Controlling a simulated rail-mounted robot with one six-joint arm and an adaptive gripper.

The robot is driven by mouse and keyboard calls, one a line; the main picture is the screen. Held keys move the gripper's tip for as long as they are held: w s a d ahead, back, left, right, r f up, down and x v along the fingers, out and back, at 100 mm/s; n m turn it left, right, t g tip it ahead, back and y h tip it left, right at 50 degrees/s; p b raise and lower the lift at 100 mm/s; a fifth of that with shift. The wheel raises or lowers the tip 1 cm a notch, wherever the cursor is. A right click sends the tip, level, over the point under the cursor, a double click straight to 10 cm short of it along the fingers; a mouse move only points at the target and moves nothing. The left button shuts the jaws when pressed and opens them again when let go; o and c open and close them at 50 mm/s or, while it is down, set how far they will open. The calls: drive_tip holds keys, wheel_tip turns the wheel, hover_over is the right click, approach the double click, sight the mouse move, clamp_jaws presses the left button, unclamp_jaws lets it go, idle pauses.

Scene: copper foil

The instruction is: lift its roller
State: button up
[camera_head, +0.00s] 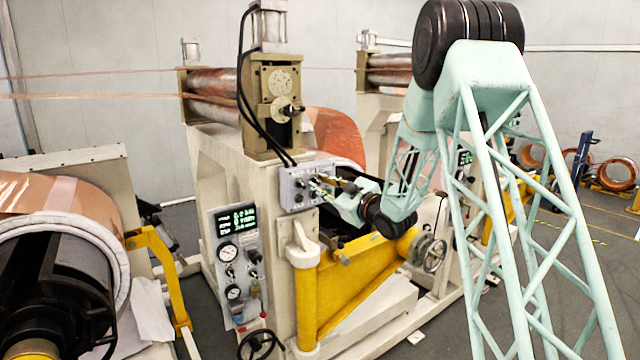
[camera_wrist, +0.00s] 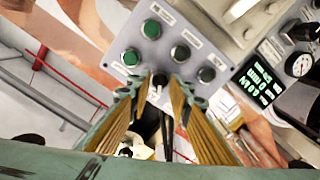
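A grey control box (camera_head: 303,187) is fixed to the side of the beige roller stand, below its tan gearbox. The long metal roller (camera_head: 213,83) lies across the top of the stand. My gripper (camera_head: 322,184) is right at the face of the box. In the wrist view the box (camera_wrist: 187,35) carries several green round buttons and a dark knob or lever (camera_wrist: 159,80). My gold-fingered gripper (camera_wrist: 158,92) has its tips apart, one on each side of that dark knob. Contact with the knob cannot be told.
A gauge panel (camera_head: 240,265) with dials and a green display hangs below the box. Black cables run down to the box. A yellow arm (camera_head: 345,290) and a handwheel (camera_head: 428,252) stand below my arm. A copper coil (camera_head: 55,200) is at left.

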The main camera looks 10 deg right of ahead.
drive_tip(key=shift+c, duration=0.8)
drive_tip(key=c, duration=0.3)
